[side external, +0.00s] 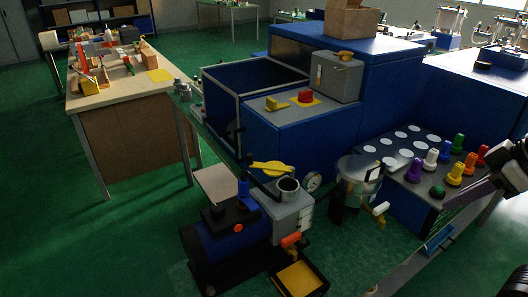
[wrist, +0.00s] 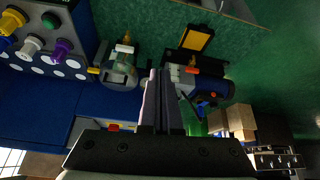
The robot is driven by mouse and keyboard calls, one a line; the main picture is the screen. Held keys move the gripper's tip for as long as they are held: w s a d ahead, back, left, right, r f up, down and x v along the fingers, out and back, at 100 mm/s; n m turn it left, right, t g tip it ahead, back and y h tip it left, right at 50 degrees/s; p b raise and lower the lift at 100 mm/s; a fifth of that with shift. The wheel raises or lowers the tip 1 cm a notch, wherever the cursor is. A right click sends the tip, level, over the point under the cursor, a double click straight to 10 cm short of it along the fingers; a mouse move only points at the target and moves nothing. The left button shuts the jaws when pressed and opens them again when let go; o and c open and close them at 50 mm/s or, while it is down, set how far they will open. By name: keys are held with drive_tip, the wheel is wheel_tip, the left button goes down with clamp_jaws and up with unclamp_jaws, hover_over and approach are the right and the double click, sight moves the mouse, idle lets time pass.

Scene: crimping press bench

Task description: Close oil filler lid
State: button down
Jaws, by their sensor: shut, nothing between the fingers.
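The oil unit has a blue motor body (side external: 220,240) and a grey box (side external: 295,215) with a round open filler neck (side external: 288,186) on top. A yellow winged piece (side external: 271,168) stands tilted up beside the neck; I cannot tell for sure whether it is the lid. The blue body also shows in the wrist view (wrist: 213,86), but the neck there is hidden or too small to tell. My gripper (wrist: 160,75) is shut and empty, its fingers reaching toward the unit in the wrist view. In the side view my arm is at the right edge, well apart from the unit.
A metal pot (side external: 358,178) with a tap stands right of the unit. A panel with coloured knobs (side external: 420,160) is farther right. A yellow-lined tray (side external: 299,277) lies in front. The blue press bench (side external: 280,140) is behind. Green floor is open at left.

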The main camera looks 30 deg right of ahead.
drive_tip(key=w+a+r+n+g+y, duration=0.1)
drive_tip(key=w+a+r+n+y, duration=0.15)
drive_tip(key=w+r, duration=0.65)
drive_tip(key=w+a+r+n+g+y, duration=0.15)
drive_tip(key=w+a+r, duration=0.3)
drive_tip(key=w, duration=0.85)
drive_tip(key=n+y, duration=0.2)
hover_over(271, 169)
drive_tip(key=s+d, duration=0.2)
drive_tip(key=d, duration=0.3)
wheel_tip(271, 169, down, 3)
drive_tip(key=w+f+m+g, duration=0.1)
drive_tip(key=w+f, duration=0.2)
drive_tip(key=f, duration=0.2)
drive_tip(key=w+f+g, duration=0.1)
drive_tip(key=w+f, duration=0.2)
drive_tip(key=f, duration=0.3)
drive_tip(key=x, duration=0.9)
drive_tip(key=shift+w+f, duration=0.2)
